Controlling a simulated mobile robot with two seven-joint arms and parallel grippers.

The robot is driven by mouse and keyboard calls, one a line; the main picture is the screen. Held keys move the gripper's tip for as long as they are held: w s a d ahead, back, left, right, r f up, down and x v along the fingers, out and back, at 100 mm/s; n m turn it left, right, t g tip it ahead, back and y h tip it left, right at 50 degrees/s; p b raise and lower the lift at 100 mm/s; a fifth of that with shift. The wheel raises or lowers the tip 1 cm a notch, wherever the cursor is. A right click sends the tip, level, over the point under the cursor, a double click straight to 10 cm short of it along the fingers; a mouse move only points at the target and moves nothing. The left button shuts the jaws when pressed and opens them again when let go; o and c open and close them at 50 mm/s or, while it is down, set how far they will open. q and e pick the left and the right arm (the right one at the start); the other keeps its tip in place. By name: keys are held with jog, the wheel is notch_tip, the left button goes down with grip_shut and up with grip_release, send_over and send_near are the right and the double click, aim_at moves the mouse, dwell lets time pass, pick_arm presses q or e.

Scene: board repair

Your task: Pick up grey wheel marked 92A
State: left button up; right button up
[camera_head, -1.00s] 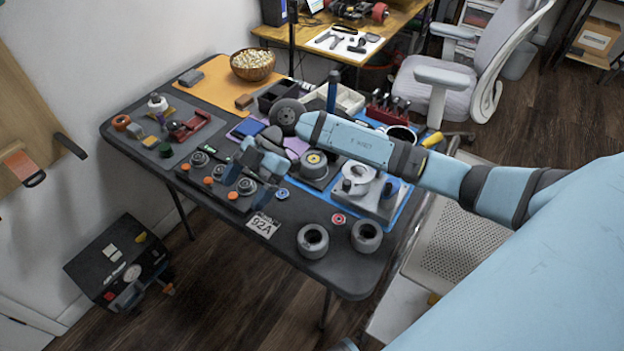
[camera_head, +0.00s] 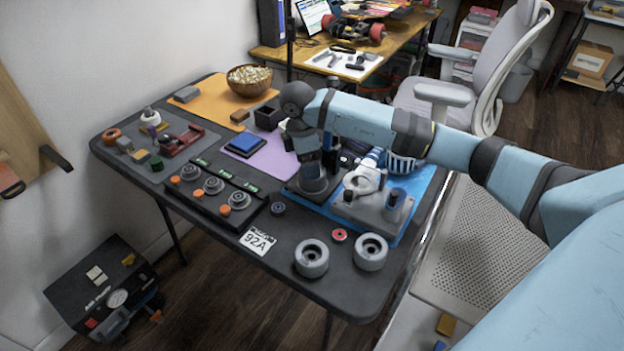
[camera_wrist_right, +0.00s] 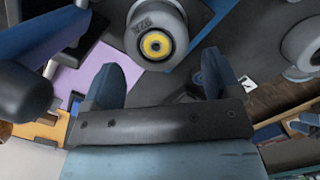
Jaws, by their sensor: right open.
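The grey wheel marked 92A (camera_wrist_right: 174,15) shows at the top middle of the right wrist view, with a yellow hub and its marking upside down. My right gripper (camera_wrist_right: 162,78) is open, its two blue fingers apart; the wheel lies just beyond and between the fingertips, not held. In the head view my right gripper (camera_head: 312,168) points down over the dark stand at the table's middle and mostly hides that wheel. A white card reading 92A (camera_head: 258,240) lies at the table's front edge. My left gripper is not in view.
Two other grey wheels (camera_head: 311,258) (camera_head: 370,251) stand at the front right. A grey fixture (camera_head: 374,212) is close to the right of my gripper. A black tray with several bearings (camera_head: 213,187) lies to the left. A popcorn bowl (camera_head: 249,78) is at the back.

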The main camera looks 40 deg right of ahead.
jog(key=shift+d+f+b, duration=0.2)
jog(key=shift+f, duration=0.7)
jog(key=shift+d+f+b, duration=0.15)
jog(key=shift+f, duration=0.75)
jog(key=shift+d+f+b, duration=0.2)
jog(key=shift+f, duration=0.7)
jog(key=c, duration=0.8)
jog(key=shift+r, duration=0.15)
